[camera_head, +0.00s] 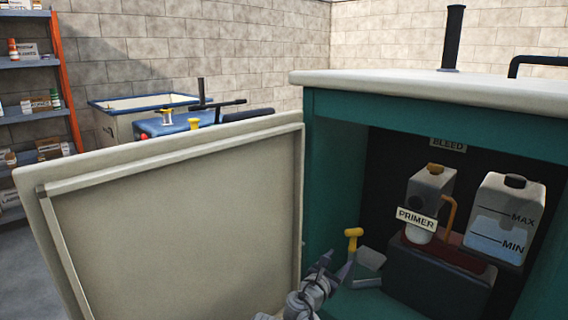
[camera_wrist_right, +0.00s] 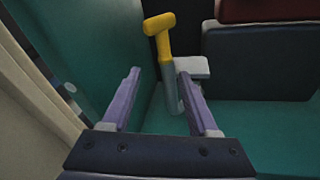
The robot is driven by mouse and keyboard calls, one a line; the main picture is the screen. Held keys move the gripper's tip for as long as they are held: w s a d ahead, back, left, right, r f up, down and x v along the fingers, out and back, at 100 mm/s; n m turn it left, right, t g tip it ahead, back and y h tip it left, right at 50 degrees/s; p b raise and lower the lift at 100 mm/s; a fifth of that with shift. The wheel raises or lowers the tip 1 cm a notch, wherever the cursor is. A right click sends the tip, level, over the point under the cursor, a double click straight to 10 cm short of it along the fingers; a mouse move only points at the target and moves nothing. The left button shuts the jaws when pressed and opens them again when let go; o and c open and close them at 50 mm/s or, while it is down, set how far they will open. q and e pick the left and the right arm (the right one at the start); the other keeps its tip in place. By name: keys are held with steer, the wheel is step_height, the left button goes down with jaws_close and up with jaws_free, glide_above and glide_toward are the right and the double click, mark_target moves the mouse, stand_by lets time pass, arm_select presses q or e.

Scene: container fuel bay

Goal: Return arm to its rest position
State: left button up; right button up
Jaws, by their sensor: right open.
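My right gripper (camera_head: 328,268) is at the lower middle of the head view, at the opening of the teal cabinet (camera_head: 333,165). In the right wrist view its two purple fingers (camera_wrist_right: 156,100) are apart. A yellow-topped handle (camera_head: 353,238) stands just beyond the fingers; in the wrist view the yellow handle (camera_wrist_right: 160,28) with its grey stem shows between and past the fingertips. I cannot tell whether a finger touches the stem. My left gripper does not show.
The cabinet's open door (camera_head: 175,225) stands close on the left of my right arm. Inside are the PRIMER unit (camera_head: 428,190), a MAX/MIN tank (camera_head: 505,215) and a dark block (camera_head: 435,282). A shelf (camera_head: 30,62) and a blue-rimmed bin (camera_head: 140,103) stand far behind.

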steer(key=s+d+f+m+g+y, duration=0.2)
steer(key=s+d+f+m+g, duration=0.3)
steer(key=f+m, duration=0.35)
steer(key=s+d+f+m+g+y, duration=0.2)
steer(key=s+f+m+g, duration=0.4)
steer(key=m, duration=0.4)
steer(key=s+a+f+m+g+y, duration=0.2)
steer(key=s+a, duration=0.5)
steer(key=a, duration=0.1)
steer(key=s+a+f+m+g+y, duration=0.1)
steer(key=s+a+f+m+y, duration=0.15)
steer(key=s+a, duration=0.4)
step_height(320, 180, up, 34)
steer(key=a+p, duration=0.1)
steer(key=p, duration=3.3)
steer(key=shift+a+f+h, duration=0.2)
steer(key=shift+f+h, duration=0.05)
steer(key=shift+h, duration=0.1)
